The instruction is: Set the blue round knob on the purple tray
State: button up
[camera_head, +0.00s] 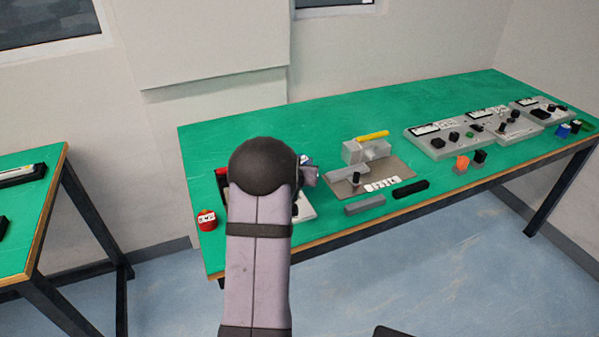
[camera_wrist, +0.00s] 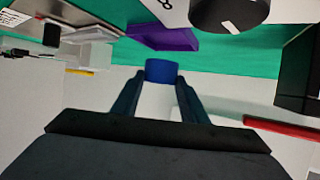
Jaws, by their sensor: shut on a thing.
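The blue round knob (camera_wrist: 161,71) is between the fingertips of my gripper (camera_wrist: 160,79) in the wrist view. My gripper is shut on it. In the head view my arm hides the knob, the tray and the fingertips.
A panel with a large black knob (camera_wrist: 228,14) is close beside the tray in the wrist view. The green table (camera_head: 250,115) carries a grey fixture with a yellow bar (camera_head: 372,135), control panels at right (camera_head: 470,136) and a red round item (camera_head: 206,219) at left.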

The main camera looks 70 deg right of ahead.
jog(key=shift+f, duration=1.8)
jog(key=shift+f, duration=0.15)
jog(key=o, duration=1.1)
jog(key=shift+o, duration=0.2)
jog(key=shift+r, duration=0.2)
jog(key=b+v, duration=0.1)
jog(key=v, duration=1.1)
jog(key=shift+a+f, duration=0.1)
